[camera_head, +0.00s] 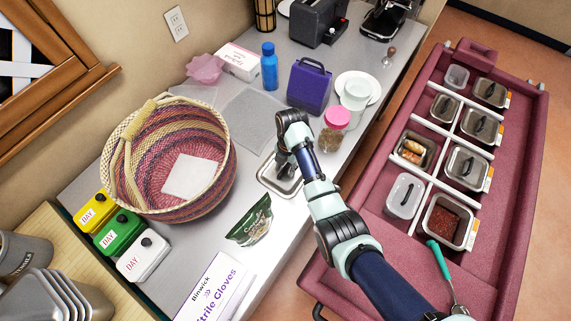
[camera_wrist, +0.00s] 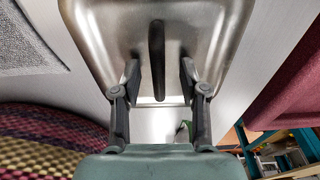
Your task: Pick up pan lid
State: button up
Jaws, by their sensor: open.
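The pan lid (camera_wrist: 95,38) is a rectangular steel lid with a dark upright handle (camera_wrist: 157,62). It lies on the grey counter, and in the head view its edge (camera_head: 266,183) shows below my gripper (camera_head: 287,165). In the wrist view my gripper (camera_wrist: 158,88) is open. Its two fingers stand on either side of the handle, with a gap on both sides. My arm hides part of the lid in the head view.
A woven basket (camera_head: 217,192) stands left of the lid. A green bag (camera_head: 251,222) lies in front. A pink-capped jar (camera_head: 333,133) stands close to my arm at the right. The maroon cart (camera_head: 522,145) with lidded pans is farther right.

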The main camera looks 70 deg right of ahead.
aim_at(286, 166)
grip_shut()
jog(key=shift+r, duration=0.1)
dwell(0.3)
notch_tip(286, 166, up, 8)
jog(key=shift+w+d+f+p, duration=0.1)
jog(key=shift+p, duration=0.65)
notch_tip(286, 166, up, 12)
jog(key=p, duration=1.1)
